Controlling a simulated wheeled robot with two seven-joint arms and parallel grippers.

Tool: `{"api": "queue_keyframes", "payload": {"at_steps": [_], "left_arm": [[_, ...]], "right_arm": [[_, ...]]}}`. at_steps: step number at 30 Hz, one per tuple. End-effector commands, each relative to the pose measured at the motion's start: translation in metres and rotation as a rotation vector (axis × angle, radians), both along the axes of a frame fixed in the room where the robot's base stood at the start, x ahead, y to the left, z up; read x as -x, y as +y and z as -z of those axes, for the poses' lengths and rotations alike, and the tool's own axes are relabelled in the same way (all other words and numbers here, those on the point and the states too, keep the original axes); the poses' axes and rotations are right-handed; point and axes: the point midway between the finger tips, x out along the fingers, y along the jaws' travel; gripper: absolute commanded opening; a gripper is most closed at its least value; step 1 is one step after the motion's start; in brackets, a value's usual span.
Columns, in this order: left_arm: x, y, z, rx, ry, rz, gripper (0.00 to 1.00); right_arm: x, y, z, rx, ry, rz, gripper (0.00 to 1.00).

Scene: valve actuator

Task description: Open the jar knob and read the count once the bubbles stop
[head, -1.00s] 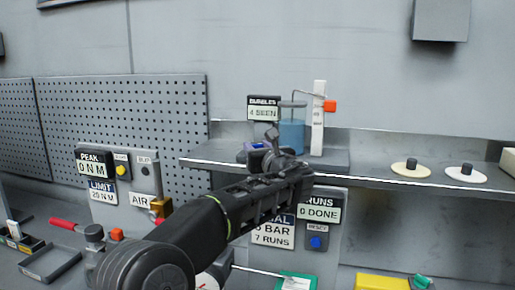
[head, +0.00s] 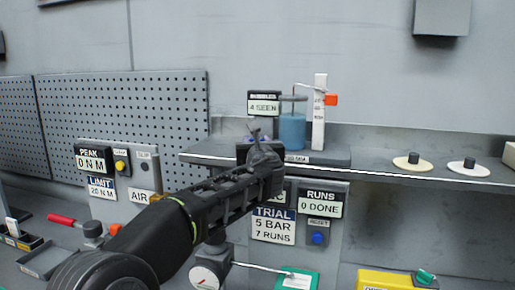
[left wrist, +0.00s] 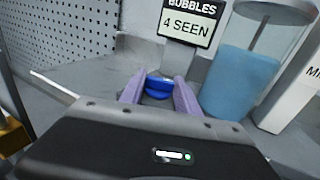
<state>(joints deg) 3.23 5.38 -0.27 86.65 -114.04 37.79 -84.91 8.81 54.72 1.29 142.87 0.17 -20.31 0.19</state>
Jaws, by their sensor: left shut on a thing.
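The jar (head: 292,132) of blue liquid stands on the shelf and also shows in the left wrist view (left wrist: 238,82). The bubble sign (head: 263,106) behind it reads 4 SEEN, the same as in the left wrist view (left wrist: 187,24). A blue knob (left wrist: 158,87) sits in front of the sign. My left gripper (left wrist: 159,92) has its purple fingers shut on the knob, one on each side. In the head view my left arm hides the knob. No bubbles can be made out in the liquid. My right gripper is out of view.
A white upright gauge (head: 319,112) with an orange tab stands right of the jar. Two round discs with black knobs (head: 413,162) lie farther right on the shelf (head: 375,177). Below are the runs panel (head: 321,203), reading 0 DONE, and the trial card (head: 273,225), reading 5 BAR, 7 RUNS.

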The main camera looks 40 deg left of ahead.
Motion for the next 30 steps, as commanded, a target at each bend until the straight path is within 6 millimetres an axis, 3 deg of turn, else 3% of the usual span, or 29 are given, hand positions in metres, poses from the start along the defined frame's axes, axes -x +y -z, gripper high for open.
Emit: {"api": "queue_keyframes", "payload": {"at_steps": [12,29,30], "left_arm": [[0.003,0.005,0.001,-0.001,0.000,0.259,0.00],[0.003,0.005,0.000,0.000,0.000,0.316,0.00],[0.003,0.005,0.000,0.000,0.000,0.316,0.40]], "right_arm": [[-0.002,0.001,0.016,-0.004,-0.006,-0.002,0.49],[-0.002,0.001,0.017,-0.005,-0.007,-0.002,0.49],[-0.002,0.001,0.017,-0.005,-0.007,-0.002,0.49]]}}
